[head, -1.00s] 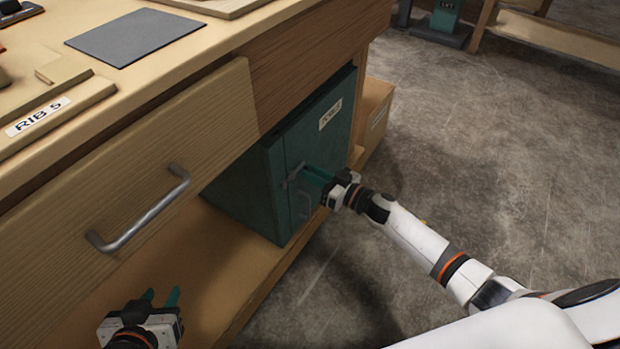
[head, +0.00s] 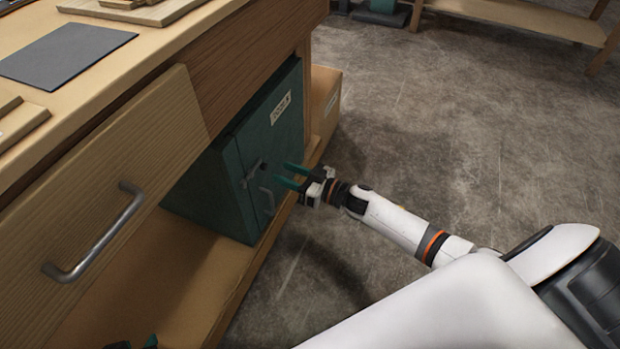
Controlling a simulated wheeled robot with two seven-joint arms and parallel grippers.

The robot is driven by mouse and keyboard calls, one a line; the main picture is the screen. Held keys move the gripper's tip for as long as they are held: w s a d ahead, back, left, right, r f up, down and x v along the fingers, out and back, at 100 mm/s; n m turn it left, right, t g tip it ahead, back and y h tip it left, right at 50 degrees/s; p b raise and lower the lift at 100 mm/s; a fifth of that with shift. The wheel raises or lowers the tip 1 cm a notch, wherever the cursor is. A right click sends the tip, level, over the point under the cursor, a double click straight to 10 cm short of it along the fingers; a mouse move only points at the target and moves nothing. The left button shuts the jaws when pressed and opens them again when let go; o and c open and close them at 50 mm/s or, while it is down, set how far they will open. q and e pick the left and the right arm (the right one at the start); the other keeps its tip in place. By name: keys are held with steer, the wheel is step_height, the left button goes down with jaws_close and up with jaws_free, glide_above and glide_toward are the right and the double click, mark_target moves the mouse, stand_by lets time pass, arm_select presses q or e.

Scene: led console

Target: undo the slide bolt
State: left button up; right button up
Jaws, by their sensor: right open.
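The slide bolt (head: 254,172) is a small grey metal fitting at the door edge of the dark green cabinet (head: 275,145), under the workbench. A grey door handle (head: 267,201) is just below it. My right gripper (head: 286,175) is open and empty, its two teal fingers pointing at the cabinet door a little to the right of the bolt. A small gap shows between fingertips and bolt. I cannot tell how far the bolt is slid. My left gripper (head: 146,343) barely shows at the bottom edge; its jaws are mostly cut off.
A wooden drawer with a metal handle (head: 95,235) is at the left, above the open lower shelf (head: 165,285). A cardboard box (head: 325,95) stands behind the cabinet. The concrete floor (head: 450,130) to the right is clear.

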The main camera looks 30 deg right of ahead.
arm_select(q)
steer(key=s+a+f+g+y+p, duration=0.1)
steer(key=s+a+g, duration=0.1)
steer(key=s+g, duration=0.2)
steer(key=shift+s+f, duration=0.3)
steer(key=shift+s, duration=0.95)
arm_select(e)
steer(key=v, duration=0.7)
steer(key=shift+s+d, duration=0.25)
steer(key=shift+s, duration=0.05)
